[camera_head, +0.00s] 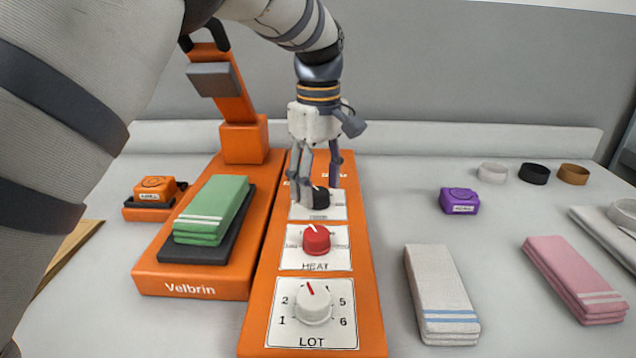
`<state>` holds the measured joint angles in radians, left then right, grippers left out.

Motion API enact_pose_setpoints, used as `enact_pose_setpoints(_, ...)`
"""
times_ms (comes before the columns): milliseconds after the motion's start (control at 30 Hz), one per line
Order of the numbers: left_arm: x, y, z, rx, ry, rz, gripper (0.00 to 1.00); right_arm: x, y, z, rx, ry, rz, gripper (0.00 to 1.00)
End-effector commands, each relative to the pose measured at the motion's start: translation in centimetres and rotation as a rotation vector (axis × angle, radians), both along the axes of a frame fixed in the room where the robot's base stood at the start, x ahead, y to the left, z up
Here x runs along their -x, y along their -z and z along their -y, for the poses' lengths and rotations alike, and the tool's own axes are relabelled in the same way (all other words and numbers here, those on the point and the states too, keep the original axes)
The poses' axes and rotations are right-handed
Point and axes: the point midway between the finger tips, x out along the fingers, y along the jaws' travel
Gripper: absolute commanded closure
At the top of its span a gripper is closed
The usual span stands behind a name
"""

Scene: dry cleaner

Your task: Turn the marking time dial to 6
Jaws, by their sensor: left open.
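An orange control panel (370,320) holds three dials in a row. The far one is a black dial (321,197); its plate text and scale are too small or covered to read. The red dial (317,241) marked HEAT is in the middle. The white dial (313,304) marked LOT is nearest, its red pointer up and slightly left. My left gripper (317,190) points down at the black dial, open, with its fingers at either side of it. Whether they touch it I cannot tell. My right gripper is not in view.
The orange Velbrin press (190,284) stands left of the panel with a folded green cloth (212,209) on its dark plate. A grey-white towel (440,290), pink towel (573,278) and purple device (459,201) lie to the right. My arm covers the left side.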

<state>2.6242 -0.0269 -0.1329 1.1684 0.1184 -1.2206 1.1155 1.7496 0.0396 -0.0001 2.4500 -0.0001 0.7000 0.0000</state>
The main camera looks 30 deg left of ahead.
Motion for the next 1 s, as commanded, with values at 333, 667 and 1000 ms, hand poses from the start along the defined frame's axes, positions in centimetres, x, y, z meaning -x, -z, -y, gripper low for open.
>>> enact_pose_setpoints(333, 0.00, 0.82, -0.01, 0.000, 0.000, 0.001, 0.47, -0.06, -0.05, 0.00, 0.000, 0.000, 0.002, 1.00)
enact_pose_setpoints(667, 0.00, 0.80, -0.01, 0.000, 0.001, 0.000, 0.96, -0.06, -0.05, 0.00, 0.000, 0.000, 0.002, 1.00)
enact_pose_setpoints(1000, 0.01, 0.55, -0.06, -0.001, 0.091, 0.004, 0.96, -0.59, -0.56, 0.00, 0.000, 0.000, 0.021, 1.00)
